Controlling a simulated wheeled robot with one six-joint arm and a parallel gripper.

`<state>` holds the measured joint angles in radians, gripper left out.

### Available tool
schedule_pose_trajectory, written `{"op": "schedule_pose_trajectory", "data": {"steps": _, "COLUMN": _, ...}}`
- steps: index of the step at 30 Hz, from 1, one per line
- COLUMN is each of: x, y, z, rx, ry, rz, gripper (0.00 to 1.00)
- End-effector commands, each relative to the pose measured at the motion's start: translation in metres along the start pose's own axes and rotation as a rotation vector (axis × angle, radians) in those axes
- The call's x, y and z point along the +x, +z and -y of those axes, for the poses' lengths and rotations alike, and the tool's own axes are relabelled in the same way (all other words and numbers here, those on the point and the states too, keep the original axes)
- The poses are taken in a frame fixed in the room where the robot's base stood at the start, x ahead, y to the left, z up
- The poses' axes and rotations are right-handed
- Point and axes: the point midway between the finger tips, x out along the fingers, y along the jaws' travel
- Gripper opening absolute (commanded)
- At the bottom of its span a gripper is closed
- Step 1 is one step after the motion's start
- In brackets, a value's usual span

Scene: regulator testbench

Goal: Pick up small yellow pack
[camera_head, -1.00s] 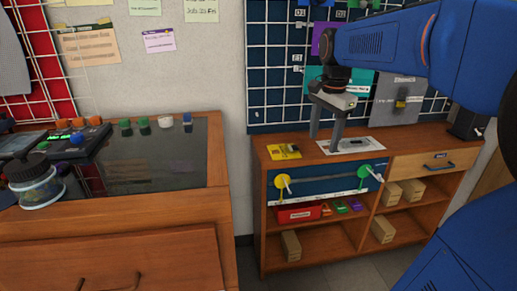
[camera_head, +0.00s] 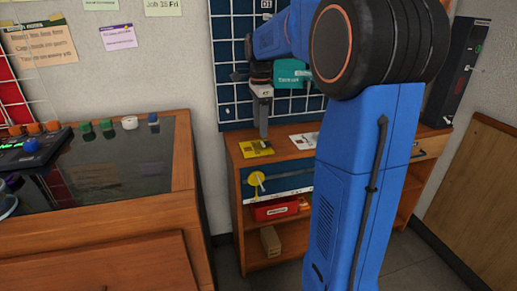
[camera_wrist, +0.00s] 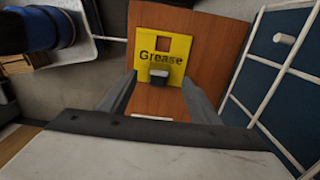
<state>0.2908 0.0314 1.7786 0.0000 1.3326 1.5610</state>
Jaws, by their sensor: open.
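A flat yellow card (camera_head: 257,149) lies on the left end of the wooden cabinet's top. In the wrist view the yellow card (camera_wrist: 174,48) reads "Grease" and has a brown square on it. A small block (camera_wrist: 159,76) with a pale top and dark side sits at the card's near edge; I cannot make out any yellow on it. My gripper (camera_head: 264,136) points down above the card in the head view. In the wrist view my gripper (camera_wrist: 159,84) is open, its two fingers apart on either side of the block. I cannot tell its height above the top.
A blue pegboard with a white grid (camera_head: 228,100) stands behind the cabinet (camera_head: 237,172). A white card (camera_head: 304,141) lies to the right of the yellow one. A red bin (camera_head: 274,209) is on the shelf below.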

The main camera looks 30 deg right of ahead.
Motion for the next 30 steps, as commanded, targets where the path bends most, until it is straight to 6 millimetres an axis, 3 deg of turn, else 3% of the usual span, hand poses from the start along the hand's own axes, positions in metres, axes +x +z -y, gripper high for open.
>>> {"op": "schedule_pose_trajectory", "data": {"steps": 7, "x": 0.015, "y": 0.0, "z": 0.0, "rx": -0.001, "ry": 0.001, "rz": 0.0, "gripper": 0.57}}
{"op": "schedule_pose_trajectory", "data": {"steps": 18, "x": 0.059, "y": -0.001, "z": 0.0, "rx": -0.001, "ry": 0.0, "rz": 0.0, "gripper": 0.57}}
{"op": "schedule_pose_trajectory", "data": {"steps": 26, "x": 0.062, "y": -0.001, "z": 0.0, "rx": -0.001, "ry": -0.001, "rz": 0.0, "gripper": 0.57}}
{"op": "schedule_pose_trajectory", "data": {"steps": 27, "x": 0.062, "y": -0.001, "z": 0.0, "rx": -0.001, "ry": -0.001, "rz": 0.0, "gripper": 0.55}}
{"op": "schedule_pose_trajectory", "data": {"steps": 30, "x": 0.061, "y": -0.001, "z": 0.0, "rx": -0.001, "ry": -0.001, "rz": 0.0, "gripper": 0.31}}
